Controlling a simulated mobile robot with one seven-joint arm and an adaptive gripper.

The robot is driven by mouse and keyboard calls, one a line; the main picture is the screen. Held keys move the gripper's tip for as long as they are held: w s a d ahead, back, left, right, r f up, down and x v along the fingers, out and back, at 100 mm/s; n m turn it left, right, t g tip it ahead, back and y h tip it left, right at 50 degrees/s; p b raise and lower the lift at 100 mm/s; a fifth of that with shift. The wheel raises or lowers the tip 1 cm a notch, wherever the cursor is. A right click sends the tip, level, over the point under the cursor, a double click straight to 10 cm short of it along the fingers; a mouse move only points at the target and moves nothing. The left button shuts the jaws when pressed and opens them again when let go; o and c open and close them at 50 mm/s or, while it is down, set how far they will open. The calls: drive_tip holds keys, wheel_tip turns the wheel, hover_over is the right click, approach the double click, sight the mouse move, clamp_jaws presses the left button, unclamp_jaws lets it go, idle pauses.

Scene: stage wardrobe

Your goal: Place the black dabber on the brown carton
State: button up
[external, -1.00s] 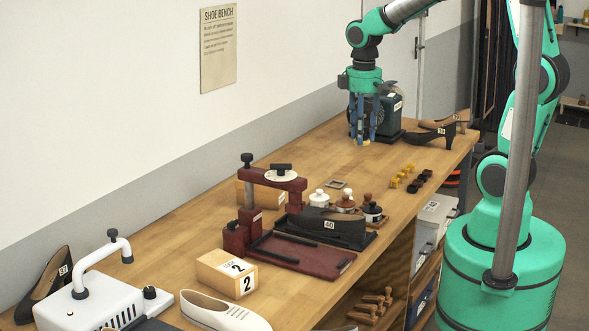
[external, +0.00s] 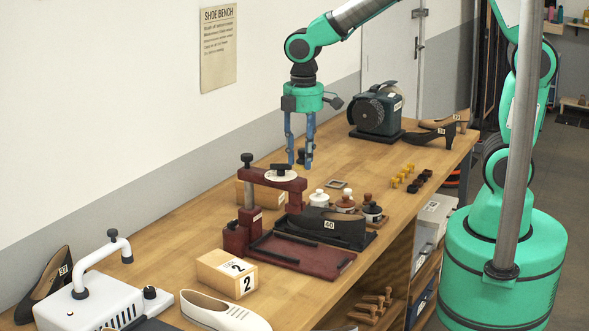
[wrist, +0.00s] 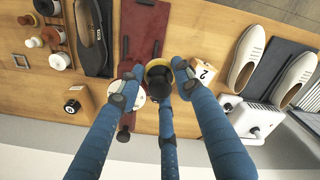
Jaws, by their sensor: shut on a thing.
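My gripper (external: 300,164) is shut on a small dark object, which I take to be the black dabber (external: 301,156), and holds it above the bench, behind the red press. In the wrist view the dabber (wrist: 158,73) shows end-on as a dark round top between the blue fingers, with a yellowish rim partly hidden. Two tan-brown cartons stand on the bench. One, marked 2 (external: 222,274), is in front of the press at the left; it also shows in the wrist view (wrist: 203,73). The other (external: 241,192) is partly hidden behind the press and also shows in the wrist view (wrist: 78,103).
The dark red press (external: 272,182) with a white disc stands close below my gripper. Beside it are a dark shoe (external: 325,228), several small bottles (external: 346,201) and a grey frame (external: 338,184). A grinder (external: 376,109) stands at the back.

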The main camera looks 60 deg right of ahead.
drive_tip(key=s+a+n, duration=0.1)
drive_tip(key=a+n, duration=0.2)
drive_tip(key=a, duration=0.8)
wheel_tip(320, 180, down, 18)
drive_tip(key=shift+d+f+p, duration=0.25)
drive_tip(key=shift+d+p, duration=0.1)
drive_tip(key=shift+p, duration=0.05)
hover_over(226, 263)
drive_tip(key=shift+f, duration=0.75)
drive_tip(key=shift+f, duration=1.7)
drive_tip(key=shift+f, duration=0.2)
